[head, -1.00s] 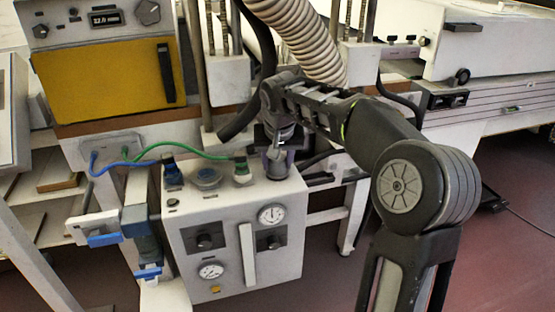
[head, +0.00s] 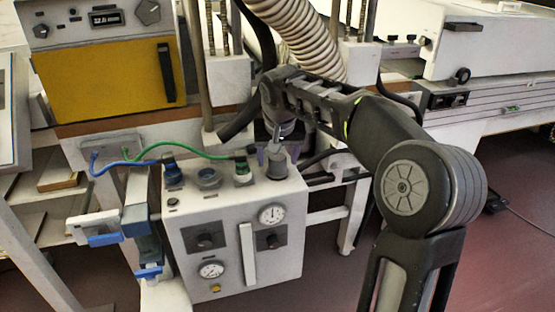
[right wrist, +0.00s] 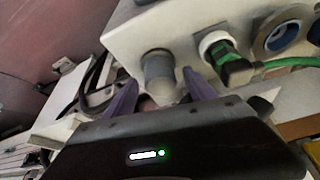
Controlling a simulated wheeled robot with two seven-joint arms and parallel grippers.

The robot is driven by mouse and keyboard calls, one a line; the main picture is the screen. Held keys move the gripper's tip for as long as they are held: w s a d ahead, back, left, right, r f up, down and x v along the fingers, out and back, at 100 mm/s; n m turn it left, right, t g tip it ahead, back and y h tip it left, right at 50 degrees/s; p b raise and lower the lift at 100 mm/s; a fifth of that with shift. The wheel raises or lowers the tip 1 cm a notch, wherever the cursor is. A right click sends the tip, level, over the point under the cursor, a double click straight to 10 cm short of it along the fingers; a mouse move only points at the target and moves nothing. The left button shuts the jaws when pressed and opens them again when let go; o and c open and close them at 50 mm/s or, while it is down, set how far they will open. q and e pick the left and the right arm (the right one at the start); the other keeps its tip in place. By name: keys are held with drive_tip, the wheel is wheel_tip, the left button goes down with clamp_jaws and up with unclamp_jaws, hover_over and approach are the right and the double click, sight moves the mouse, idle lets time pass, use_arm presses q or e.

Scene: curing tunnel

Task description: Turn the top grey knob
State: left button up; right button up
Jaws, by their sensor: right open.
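The top grey knob (head: 277,164) stands at the right end of the top of a white control box (head: 190,230). My right gripper (head: 275,138) is just above it in the head view, pointing down. In the right wrist view the grey knob (right wrist: 158,70) appears between my two purple fingers (right wrist: 160,88), which are apart. My left gripper is not in view.
On the box top, left of the knob, are a green connector (head: 242,172) with a green cable, a blue-ringed round port (head: 208,178) and a blue connector (head: 172,172). A ribbed hose (head: 300,40) hangs behind my right arm. A yellow-doored oven (head: 110,80) stands at back left.

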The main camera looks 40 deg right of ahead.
drive_tip(key=v, duration=0.6)
drive_tip(key=shift+p, duration=0.4)
drive_tip(key=shift+s, duration=0.1)
